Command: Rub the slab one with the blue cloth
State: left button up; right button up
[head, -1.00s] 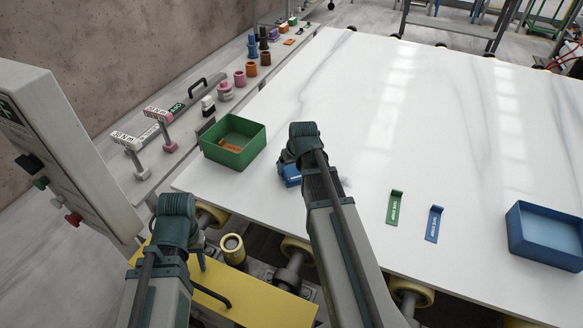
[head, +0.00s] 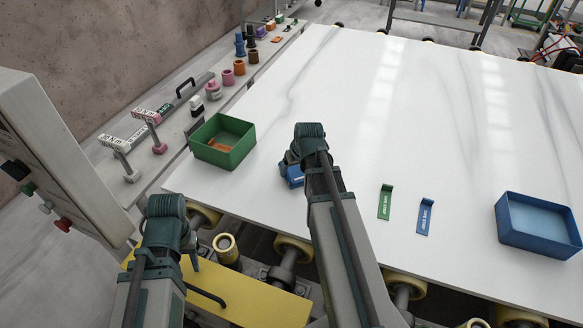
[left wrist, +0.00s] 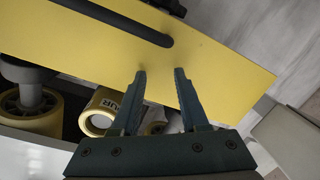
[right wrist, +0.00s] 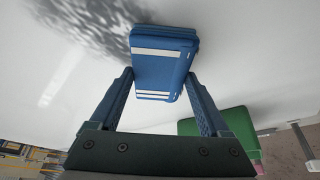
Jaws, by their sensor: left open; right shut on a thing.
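The white slab (head: 420,130) lies flat across the rollers. My right gripper (right wrist: 160,95) is shut on the blue cloth (right wrist: 163,62), a folded blue pad with white stripes. In the head view the blue cloth (head: 291,175) shows only in part beside my right arm, over the slab's near left area; the fingertips are hidden there. A grey speckled smudge (right wrist: 105,18) is on the slab's surface by the cloth in the right wrist view. My left gripper (left wrist: 158,78) is open and empty above a yellow panel (left wrist: 215,60), off the slab's near edge.
A green bin (head: 225,153) with an orange item inside stands left of the cloth. A green scraper (head: 385,203), a blue scraper (head: 425,218) and a blue bin (head: 535,240) are on the slab's right. Several tools and cups line the left ledge. The slab's far middle is clear.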

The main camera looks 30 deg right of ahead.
jog(key=shift+s+d+f, duration=0.1)
jog(key=shift+s+d, duration=0.75)
jog(key=shift+s, duration=0.2)
jog(key=shift+s, duration=0.1)
jog(key=shift+s+d, duration=1.15)
jog(key=shift+s+d, duration=1.2)
jog(key=shift+s, duration=0.25)
jog(key=shift+s+d, duration=1.1)
jog(key=shift+s, duration=0.05)
jog(key=shift+s+d, duration=1.15)
jog(key=shift+s, duration=0.1)
